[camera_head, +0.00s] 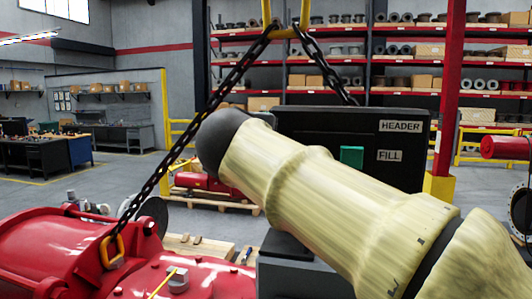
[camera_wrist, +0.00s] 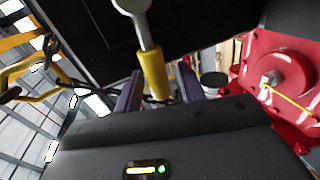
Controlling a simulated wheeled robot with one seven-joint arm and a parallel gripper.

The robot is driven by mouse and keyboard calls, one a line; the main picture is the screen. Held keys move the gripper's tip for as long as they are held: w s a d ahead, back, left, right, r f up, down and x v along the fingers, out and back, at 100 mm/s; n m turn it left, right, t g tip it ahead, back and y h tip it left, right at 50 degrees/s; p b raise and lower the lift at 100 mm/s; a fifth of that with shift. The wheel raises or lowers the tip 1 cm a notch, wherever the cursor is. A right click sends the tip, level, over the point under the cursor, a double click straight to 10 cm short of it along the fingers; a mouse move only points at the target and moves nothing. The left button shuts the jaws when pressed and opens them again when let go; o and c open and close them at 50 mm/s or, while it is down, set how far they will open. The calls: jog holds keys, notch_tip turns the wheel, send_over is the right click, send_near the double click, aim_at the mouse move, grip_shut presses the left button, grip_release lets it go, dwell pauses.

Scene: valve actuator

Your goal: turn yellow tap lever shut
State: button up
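The yellow tap lever (camera_wrist: 153,72) shows in the wrist view, hanging from a pale grey metal stem at the top of the picture. My gripper (camera_wrist: 160,72) is open, with one dark purple finger on each side of the lever. Gaps show between the lever and both fingers, so they do not appear to grip it. How deep the lever sits between them is hard to tell. In the head view my arm crosses in front of the dark panel (camera_head: 300,120) and hides the lever and my gripper.
The panel carries HEADER (camera_head: 401,126) and FILL (camera_head: 390,156) labels and a green block (camera_head: 352,156). Red machinery (camera_head: 45,250) stands at lower left. A black chain (camera_head: 190,135) slants up from it to a yellow hook. Red machinery (camera_wrist: 285,75) also lies right of my gripper.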

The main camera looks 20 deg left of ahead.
jog(key=shift+s, duration=0.1)
jog(key=b+v, duration=0.4)
jog(key=v, duration=1.3)
